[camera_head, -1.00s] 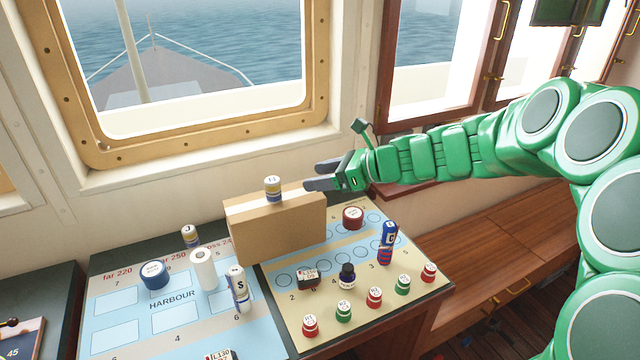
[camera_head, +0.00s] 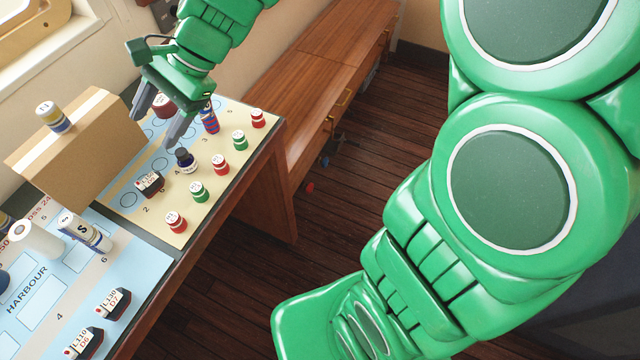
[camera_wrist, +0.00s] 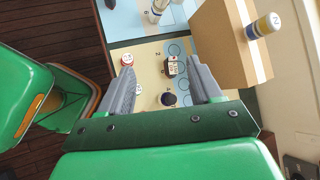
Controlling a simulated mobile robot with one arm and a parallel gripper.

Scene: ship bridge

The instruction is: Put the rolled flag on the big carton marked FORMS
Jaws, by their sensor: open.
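A rolled flag with a pale top and blue and yellow bands (camera_head: 54,117) stands upright on top of the big brown carton (camera_head: 95,150). It also shows on the carton in the wrist view (camera_wrist: 263,25). I see no FORMS lettering on the carton's visible faces. My gripper (camera_head: 158,127) is open and empty, above the cream board to the right of the carton and apart from the flag. In the wrist view its fingers (camera_wrist: 163,88) are spread, with a black block and a dark bottle below and between them.
On the cream board (camera_head: 160,222) are a dark ink bottle (camera_head: 186,159), a black labelled block (camera_head: 149,183), a blue and red roll (camera_head: 209,119) and several red and green pots. An S-marked roll (camera_head: 85,232) and a white roll (camera_head: 35,241) are on the blue chart. A wooden bench (camera_head: 325,55) stands behind.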

